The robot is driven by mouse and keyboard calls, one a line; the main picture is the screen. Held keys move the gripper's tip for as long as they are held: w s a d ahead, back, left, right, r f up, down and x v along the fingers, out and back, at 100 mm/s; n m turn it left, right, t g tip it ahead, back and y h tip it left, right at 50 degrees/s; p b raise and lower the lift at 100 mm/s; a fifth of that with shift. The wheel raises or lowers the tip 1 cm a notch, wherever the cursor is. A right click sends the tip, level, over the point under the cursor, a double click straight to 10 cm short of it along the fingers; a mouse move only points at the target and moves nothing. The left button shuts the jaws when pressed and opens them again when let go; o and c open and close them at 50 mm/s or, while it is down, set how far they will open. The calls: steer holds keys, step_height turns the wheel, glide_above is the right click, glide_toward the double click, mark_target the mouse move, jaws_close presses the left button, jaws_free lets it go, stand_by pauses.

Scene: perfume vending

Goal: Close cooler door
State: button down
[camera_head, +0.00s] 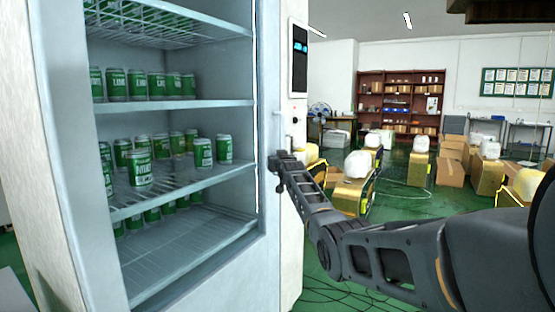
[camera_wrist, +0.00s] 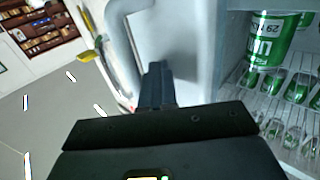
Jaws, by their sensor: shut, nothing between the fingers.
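The cooler (camera_head: 70,160) stands at the left of the head view, with green cans (camera_head: 140,168) on its wire shelves. A pale grey frame (camera_head: 268,100) borders the shelves and also shows in the wrist view (camera_wrist: 190,45). I cannot tell whether this is the door, or how far the door stands from the cabinet. My gripper (camera_head: 278,163) is at the frame's right side, about mid-height. In the wrist view, my gripper (camera_wrist: 157,70) is shut and empty, its fingertips close against the pale panel. Contact is unclear. A curved grey bar (camera_wrist: 120,40) is left of the fingers.
A white cabinet side with a dark screen (camera_head: 299,60) is just right of the frame. Cardboard boxes (camera_head: 452,172) and gold-coloured boxes with white bundles stand on the green floor at the right. A brown shelf unit (camera_head: 400,95) is against the far wall.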

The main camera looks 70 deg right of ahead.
steer(key=shift+w+a+r, duration=0.45)
steer(key=shift+w+r, duration=0.05)
steer(key=shift+w, duration=0.25)
steer(key=s+d+f+p+v, duration=0.1)
steer(key=v, duration=0.7)
steer(key=shift+s, duration=0.2)
